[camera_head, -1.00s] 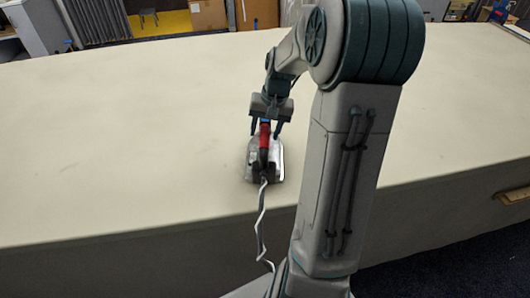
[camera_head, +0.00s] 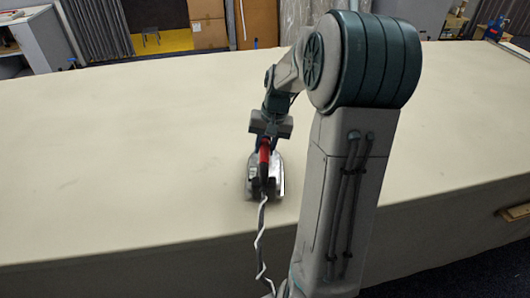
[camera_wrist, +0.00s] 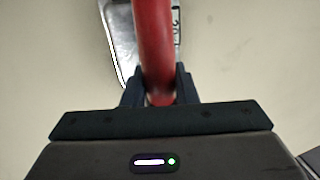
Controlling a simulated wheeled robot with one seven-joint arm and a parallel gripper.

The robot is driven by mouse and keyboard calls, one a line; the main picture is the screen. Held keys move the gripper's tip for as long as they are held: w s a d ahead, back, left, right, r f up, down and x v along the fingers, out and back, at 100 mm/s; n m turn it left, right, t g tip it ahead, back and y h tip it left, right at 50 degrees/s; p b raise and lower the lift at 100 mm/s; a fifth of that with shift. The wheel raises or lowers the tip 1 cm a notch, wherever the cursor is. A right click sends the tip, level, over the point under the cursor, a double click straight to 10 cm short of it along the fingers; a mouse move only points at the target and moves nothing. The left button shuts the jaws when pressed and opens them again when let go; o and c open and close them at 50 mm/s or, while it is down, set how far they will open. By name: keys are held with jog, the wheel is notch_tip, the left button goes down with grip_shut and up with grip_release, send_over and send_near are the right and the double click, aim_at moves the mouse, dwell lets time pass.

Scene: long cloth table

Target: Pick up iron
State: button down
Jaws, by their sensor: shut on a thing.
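The iron (camera_head: 278,176) has a silvery metal body, a red handle and a pale cord hanging over the table's front edge. In the head view it is near the front edge of the long table, below my gripper (camera_head: 267,143). My gripper is shut on the red handle. In the wrist view the red handle of the iron (camera_wrist: 153,45) runs up between the dark fingers of my gripper (camera_wrist: 160,92), with part of the metal body behind it. I cannot tell whether the iron's base touches the cloth.
The pale cloth table (camera_head: 120,150) is bare around the iron, with wide free room to the left and behind. Its front edge is close to the iron. Cabinets and cardboard boxes (camera_head: 207,22) stand beyond the far edge.

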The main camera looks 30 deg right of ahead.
notch_tip(320, 180, up, 3)
jog(key=s+r+b, duration=0.1)
jog(key=s+r, duration=0.2)
jog(key=s, duration=0.2)
jog(key=s+a+r+b, duration=0.1)
jog(key=s+r, duration=0.3)
jog(key=s, duration=0.2)
jog(key=shift+s, duration=0.3)
dwell(1.3)
